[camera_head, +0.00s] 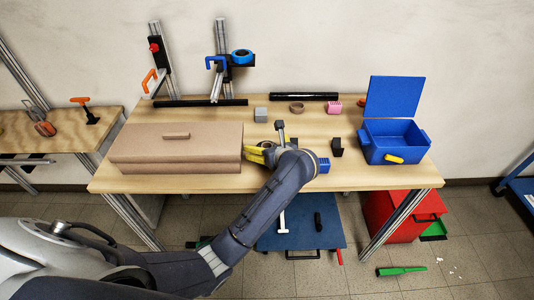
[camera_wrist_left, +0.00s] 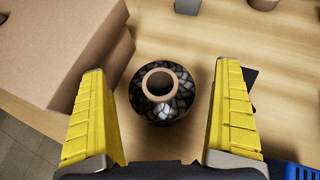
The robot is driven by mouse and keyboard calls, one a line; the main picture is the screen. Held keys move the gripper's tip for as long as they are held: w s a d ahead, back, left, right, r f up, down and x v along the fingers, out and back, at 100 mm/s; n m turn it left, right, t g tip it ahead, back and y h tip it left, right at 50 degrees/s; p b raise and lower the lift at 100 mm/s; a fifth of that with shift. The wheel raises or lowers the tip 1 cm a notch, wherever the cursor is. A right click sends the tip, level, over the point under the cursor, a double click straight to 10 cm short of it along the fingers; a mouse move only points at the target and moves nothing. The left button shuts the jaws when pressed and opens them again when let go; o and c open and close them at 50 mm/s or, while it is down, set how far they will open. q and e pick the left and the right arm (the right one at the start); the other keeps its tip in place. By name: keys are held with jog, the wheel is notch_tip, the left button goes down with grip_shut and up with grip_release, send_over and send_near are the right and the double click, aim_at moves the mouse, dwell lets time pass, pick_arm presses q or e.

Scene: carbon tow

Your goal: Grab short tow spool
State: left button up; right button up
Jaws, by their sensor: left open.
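The short tow spool (camera_wrist_left: 182,107), a patterned black tow wound round a tan ring-shaped core, stands on the wooden table in the left wrist view. Its open core faces the camera. In the head view I cannot make it out behind my gripper. My left gripper (camera_head: 258,154) is open, with yellow fingers, low over the table near its front edge. In the left wrist view its fingers (camera_wrist_left: 161,72) are on either side of the spool, with a gap on each side. Whether the spool is level with the fingertips I cannot tell. My right gripper is not in view.
A large brown box (camera_head: 210,140) lies close left of my gripper. A black block (camera_head: 337,147) and a blue block (camera_head: 324,165) are close right. Behind are a grey block (camera_head: 261,115), a brown ring (camera_head: 297,107) and a pink block (camera_head: 333,107). An open blue toolbox (camera_head: 414,143) stands right.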

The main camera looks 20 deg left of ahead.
pick_arm(q)
jog(key=c, duration=1.5)
jog(key=shift+r, duration=0.1)
